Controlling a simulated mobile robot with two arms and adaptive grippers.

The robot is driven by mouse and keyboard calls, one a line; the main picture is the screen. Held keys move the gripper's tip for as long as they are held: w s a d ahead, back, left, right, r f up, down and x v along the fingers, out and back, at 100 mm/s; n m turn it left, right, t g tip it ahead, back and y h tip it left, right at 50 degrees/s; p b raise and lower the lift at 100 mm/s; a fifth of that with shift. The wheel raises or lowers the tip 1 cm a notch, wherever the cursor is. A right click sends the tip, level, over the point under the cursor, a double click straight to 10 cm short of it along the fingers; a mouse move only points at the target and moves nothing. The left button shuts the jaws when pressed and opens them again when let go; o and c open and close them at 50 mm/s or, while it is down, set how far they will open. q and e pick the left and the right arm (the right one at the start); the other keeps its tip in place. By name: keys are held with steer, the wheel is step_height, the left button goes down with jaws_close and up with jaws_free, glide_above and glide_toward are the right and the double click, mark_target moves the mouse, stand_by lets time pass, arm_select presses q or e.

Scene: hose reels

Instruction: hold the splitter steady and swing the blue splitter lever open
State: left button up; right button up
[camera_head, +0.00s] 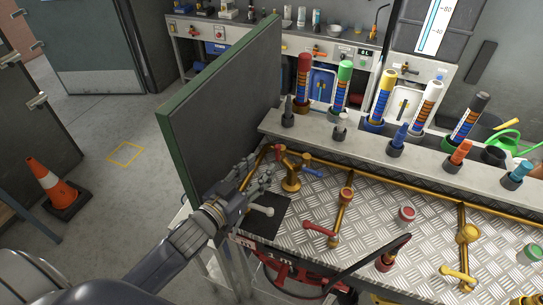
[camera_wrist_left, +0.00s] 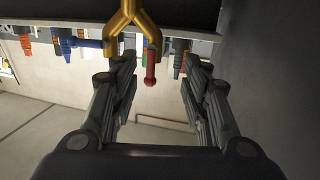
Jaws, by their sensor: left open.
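The brass splitter (camera_head: 290,180) stands on the metal-plate bench top near its left end. Its blue lever (camera_head: 312,172) points to the right, and its red lever (camera_head: 279,152) is on the far left side. In the left wrist view, the forked splitter (camera_wrist_left: 129,18) is at the top, with the blue lever (camera_wrist_left: 88,43) to the left and the red lever (camera_wrist_left: 150,70) between the fingers' lines of sight. My left gripper (camera_head: 260,170) is open, empty and just left of the splitter. My right gripper is in neither view.
A green-edged upright panel (camera_head: 178,165) stands close behind my left arm. A brass pipe with a red-handled valve (camera_head: 344,194) is to the right. A shelf (camera_head: 365,148) with coloured nozzles runs behind. An orange cone (camera_head: 44,178) stands on the floor at left.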

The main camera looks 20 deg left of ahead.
mark_target(282, 147)
arm_select(q)
steer(key=shift+m+t+h, duration=0.3)
steer(key=shift+h, duration=0.2)
steer(key=p+x, duration=0.1)
steer(key=x, duration=0.2)
steer(key=r+p+x, duration=0.1)
steer(key=x, duration=0.3)
steer(key=p+x, duration=0.1)
steer(key=x, duration=0.2)
steer(key=shift+w+d+r, duration=0.15)
steer(key=shift+d+r, duration=0.1)
steer(key=shift+r, duration=0.05)
steer(key=shift+w+d+f, duration=0.1)
steer(key=shift+w+d, duration=0.1)
steer(key=shift+w, duration=0.5)
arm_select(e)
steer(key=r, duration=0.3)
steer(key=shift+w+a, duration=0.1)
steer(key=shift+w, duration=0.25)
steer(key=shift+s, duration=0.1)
arm_select(q)
jaws_close()
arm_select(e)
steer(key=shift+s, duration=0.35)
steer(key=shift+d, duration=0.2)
